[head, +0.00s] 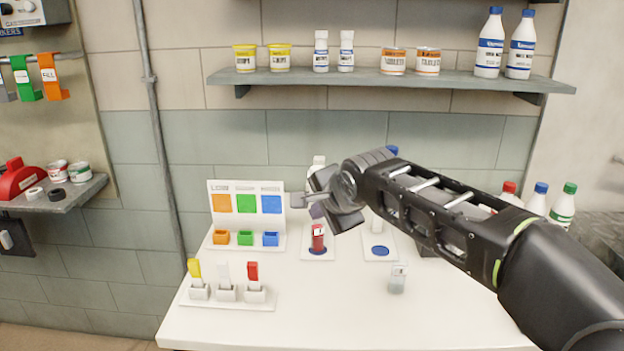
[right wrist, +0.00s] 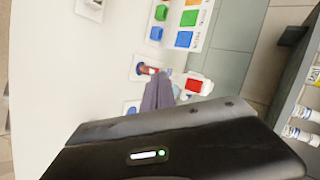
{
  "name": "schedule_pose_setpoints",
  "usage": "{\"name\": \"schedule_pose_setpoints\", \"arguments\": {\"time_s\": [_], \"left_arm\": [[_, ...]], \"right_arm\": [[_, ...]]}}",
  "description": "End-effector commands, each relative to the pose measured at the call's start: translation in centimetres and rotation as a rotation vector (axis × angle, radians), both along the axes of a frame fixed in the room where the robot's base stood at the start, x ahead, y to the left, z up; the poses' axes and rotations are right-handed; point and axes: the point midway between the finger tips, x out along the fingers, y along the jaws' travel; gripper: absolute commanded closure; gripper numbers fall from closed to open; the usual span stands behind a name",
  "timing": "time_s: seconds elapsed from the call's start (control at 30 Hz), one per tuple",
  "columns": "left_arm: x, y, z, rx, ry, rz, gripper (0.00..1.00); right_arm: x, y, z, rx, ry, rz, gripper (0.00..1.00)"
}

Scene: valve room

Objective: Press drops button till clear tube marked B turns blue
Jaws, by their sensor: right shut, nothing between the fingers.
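My right gripper (head: 320,206) is shut and empty, above and close behind a tube with red contents (head: 318,238). That tube stands on a white base with a blue pad. In the right wrist view the dark fingers (right wrist: 158,94) reach toward the red tube (right wrist: 148,70); I cannot tell whether they touch anything. A white part with a red face (right wrist: 195,86) is just right of the fingers; it may be a button. A small clear vial (head: 397,282) stands at front right. I cannot read a B on either tube. My left gripper is out of view.
A second white base with a blue disc (head: 380,251) is right of the red tube. A color chart (head: 246,204) with small bins stands left. A rack (head: 228,296) with yellow, white and red tags is at front left. The front middle of the table is clear.

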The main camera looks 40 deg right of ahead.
Motion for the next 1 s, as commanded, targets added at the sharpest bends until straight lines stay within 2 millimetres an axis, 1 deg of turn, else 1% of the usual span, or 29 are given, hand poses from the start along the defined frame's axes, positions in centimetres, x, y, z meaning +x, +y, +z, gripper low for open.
{"name": "schedule_pose_setpoints", "arguments": {"time_s": [0.37, 0.57, 0.77, 1.0], "left_arm": [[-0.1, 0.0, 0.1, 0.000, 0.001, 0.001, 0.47], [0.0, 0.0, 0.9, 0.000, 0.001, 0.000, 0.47], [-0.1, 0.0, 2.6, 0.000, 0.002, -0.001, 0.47], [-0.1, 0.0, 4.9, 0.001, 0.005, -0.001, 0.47]], "right_arm": [[0.0, -0.1, 0.1, 0.002, -0.001, -0.003, 1.00], [0.7, -0.6, 0.3, 0.002, 0.001, -0.002, 1.00], [2.4, -1.8, 0.5, 0.003, 0.002, -0.002, 1.00], [4.9, -3.8, 0.5, 0.003, 0.002, -0.002, 1.00]]}}
